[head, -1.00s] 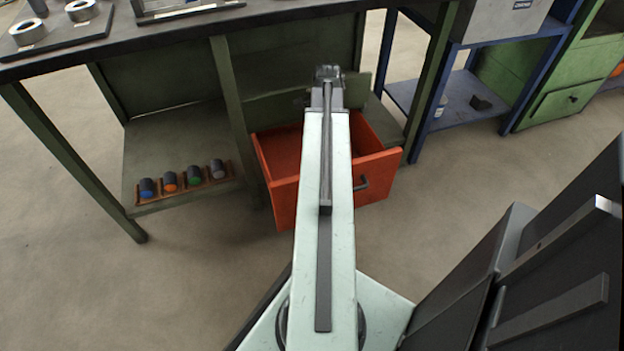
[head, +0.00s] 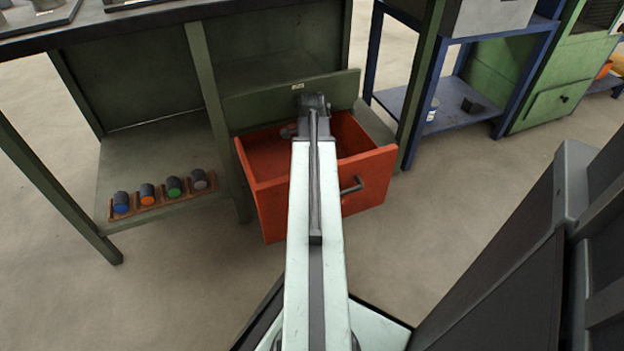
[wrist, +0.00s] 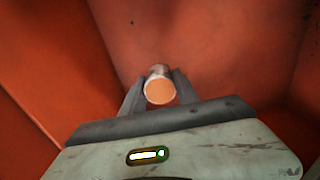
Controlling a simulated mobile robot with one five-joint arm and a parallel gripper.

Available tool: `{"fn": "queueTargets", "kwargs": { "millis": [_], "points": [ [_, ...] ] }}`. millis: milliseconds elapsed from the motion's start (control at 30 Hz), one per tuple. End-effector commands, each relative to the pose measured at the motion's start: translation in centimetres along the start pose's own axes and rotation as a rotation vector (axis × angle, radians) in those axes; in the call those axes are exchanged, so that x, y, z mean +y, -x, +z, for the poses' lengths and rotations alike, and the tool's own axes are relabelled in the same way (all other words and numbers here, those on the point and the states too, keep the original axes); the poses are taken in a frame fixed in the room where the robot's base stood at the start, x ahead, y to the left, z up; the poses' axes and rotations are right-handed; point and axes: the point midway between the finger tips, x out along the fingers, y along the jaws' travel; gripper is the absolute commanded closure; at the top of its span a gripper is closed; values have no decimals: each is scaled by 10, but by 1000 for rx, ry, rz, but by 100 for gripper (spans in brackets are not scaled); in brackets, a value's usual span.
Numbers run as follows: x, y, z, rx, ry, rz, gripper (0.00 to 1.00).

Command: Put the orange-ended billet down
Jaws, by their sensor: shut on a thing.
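In the wrist view my gripper (wrist: 159,80) is shut on a billet (wrist: 160,91) with a pale orange end facing the camera. One finger lies on each side of it. Orange-red drawer walls and floor (wrist: 225,45) surround it; I cannot tell whether the billet touches the floor. In the head view the open orange drawer (head: 268,205) sits under the green bench. My arm reaches over it and hides most of the gripper and the held billet.
A wooden rack (head: 148,208) on the low shelf at left holds several billets, including another orange-ended one (head: 147,194). The drawer has a dark handle (head: 352,186). A blue shelf unit (head: 405,105) stands to the right. The floor in front is clear.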

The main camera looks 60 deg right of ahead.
Motion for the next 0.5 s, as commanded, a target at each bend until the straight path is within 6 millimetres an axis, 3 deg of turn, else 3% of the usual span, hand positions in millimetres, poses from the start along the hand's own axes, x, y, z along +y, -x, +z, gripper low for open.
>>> {"fn": "queueTargets", "kwargs": {
  "millis": [100, 200, 500],
  "points": [
    [0, -25, 0, 0, 0, 0, 100],
    [0, -36, 0, 0, 0, 0, 100],
    [0, -34, 0, 0, 1, 0, 100]
  ]
}}
